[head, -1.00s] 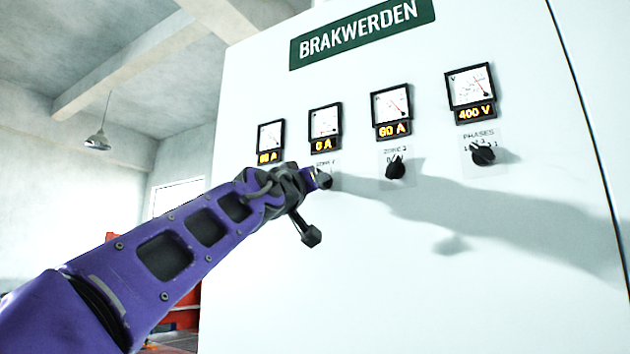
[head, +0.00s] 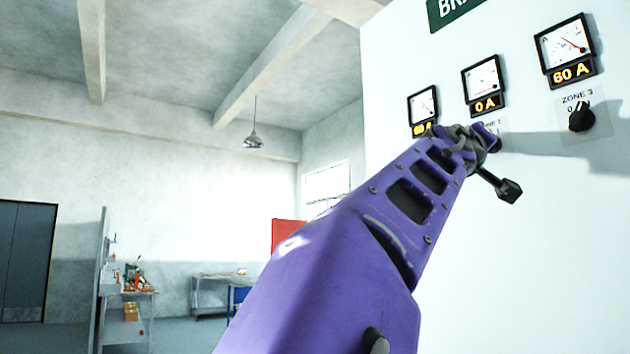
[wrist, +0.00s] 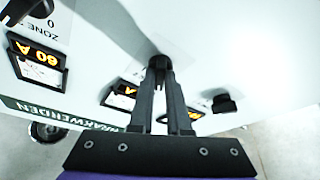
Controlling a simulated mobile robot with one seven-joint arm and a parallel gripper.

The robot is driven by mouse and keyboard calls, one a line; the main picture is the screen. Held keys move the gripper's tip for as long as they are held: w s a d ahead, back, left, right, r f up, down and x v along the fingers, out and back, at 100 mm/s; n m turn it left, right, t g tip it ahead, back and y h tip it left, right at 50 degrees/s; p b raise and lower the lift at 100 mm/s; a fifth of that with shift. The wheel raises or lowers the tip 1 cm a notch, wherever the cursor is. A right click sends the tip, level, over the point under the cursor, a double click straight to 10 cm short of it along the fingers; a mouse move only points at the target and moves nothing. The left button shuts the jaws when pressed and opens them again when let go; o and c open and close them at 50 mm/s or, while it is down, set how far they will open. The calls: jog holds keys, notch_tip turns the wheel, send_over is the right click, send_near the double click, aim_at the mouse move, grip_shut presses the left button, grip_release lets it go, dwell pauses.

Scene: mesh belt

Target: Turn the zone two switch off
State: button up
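The zone two switch (wrist: 158,62) is a dark knob on the white panel, under the meter with an amber 0 A display (head: 487,104). My gripper (wrist: 159,72) reaches it with both fingertips at its sides, and they look closed on it. In the head view my purple arm and the gripper's body cover most of this knob and part of its label (head: 492,127), so its pointer direction is hidden. The wrist view shows the panel upside down.
The zone 3 knob (head: 581,118) sits to the right under a 60 A display (head: 572,73). Another knob (wrist: 222,103) lies on the other side of my fingers. A workbench (head: 135,300) and a red object (head: 287,236) stand far off at left.

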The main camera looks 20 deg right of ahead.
jog(key=o, duration=0.4)
jog(key=shift+o, duration=0.2)
jog(key=shift+a, duration=0.1)
jog(key=b+v, duration=0.3)
jog(key=v, duration=0.9)
